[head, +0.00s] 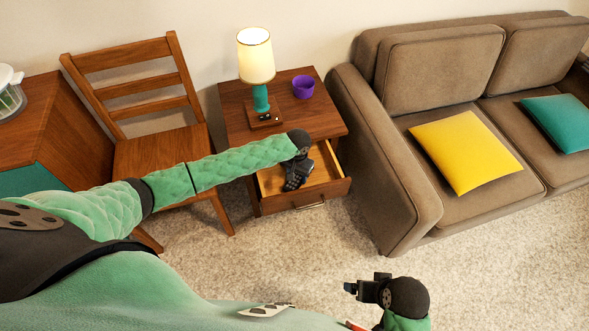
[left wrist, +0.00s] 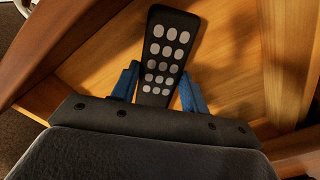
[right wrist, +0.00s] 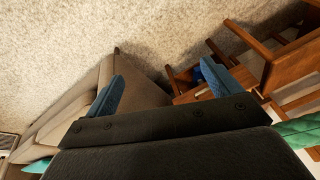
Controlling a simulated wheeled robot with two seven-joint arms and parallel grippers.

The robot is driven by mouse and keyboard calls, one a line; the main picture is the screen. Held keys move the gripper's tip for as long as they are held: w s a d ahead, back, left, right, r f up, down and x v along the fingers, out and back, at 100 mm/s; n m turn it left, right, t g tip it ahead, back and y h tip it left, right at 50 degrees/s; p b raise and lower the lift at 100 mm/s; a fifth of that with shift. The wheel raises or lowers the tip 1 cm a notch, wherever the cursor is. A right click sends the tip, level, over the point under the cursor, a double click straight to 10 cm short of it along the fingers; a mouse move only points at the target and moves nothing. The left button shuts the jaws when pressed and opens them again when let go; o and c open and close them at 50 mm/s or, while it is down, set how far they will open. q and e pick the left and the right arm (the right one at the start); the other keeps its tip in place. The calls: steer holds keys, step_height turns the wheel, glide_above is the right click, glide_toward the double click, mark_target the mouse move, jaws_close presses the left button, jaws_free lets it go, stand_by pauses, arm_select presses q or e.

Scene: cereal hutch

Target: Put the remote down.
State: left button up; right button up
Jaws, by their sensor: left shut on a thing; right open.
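The remote (left wrist: 165,55) is dark grey with several pale round buttons. In the left wrist view it sits between the two blue fingers of my left gripper (left wrist: 158,88), which is shut on it. In the head view my left gripper (head: 297,180) is inside the open drawer (head: 325,165) of the side table, and the remote cannot be made out there. The wooden drawer floor shows behind the remote; I cannot tell whether the remote touches it. My right gripper (right wrist: 175,90) is open and empty, and it also shows over the carpet in the head view (head: 350,289).
The side table (head: 290,90) carries a lit lamp (head: 256,58) and a purple bowl (head: 303,87). A wooden chair (head: 160,150) stands left of it, and a brown sofa (head: 385,170) with yellow (head: 460,150) and teal cushions stands right. Carpet in front is clear.

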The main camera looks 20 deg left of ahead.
arm_select(q)
steer(key=shift+w+a+r, duration=0.1)
steer(key=shift+w+a, duration=0.3)
steer(key=shift+w, duration=0.25)
steer(key=shift+w+a+r, duration=0.1)
steer(key=shift+w+a, duration=0.3)
steer(key=shift+w, duration=0.2)
steer(key=shift+w+a+f+p, duration=0.15)
steer(key=shift+f+p, duration=0.2)
steer(key=shift+p, duration=0.05)
steer(key=shift+f, duration=0.4)
arm_select(e)
steer(key=shift+s+d+r, duration=0.25)
steer(key=shift+d+r, duration=0.5)
steer(key=shift+r, duration=0.1)
arm_select(q)
steer(key=shift+f, duration=0.15)
arm_select(e)
steer(key=shift+a, duration=0.1)
arm_select(q)
steer(key=o, duration=1)
steer(key=shift+o, duration=0.2)
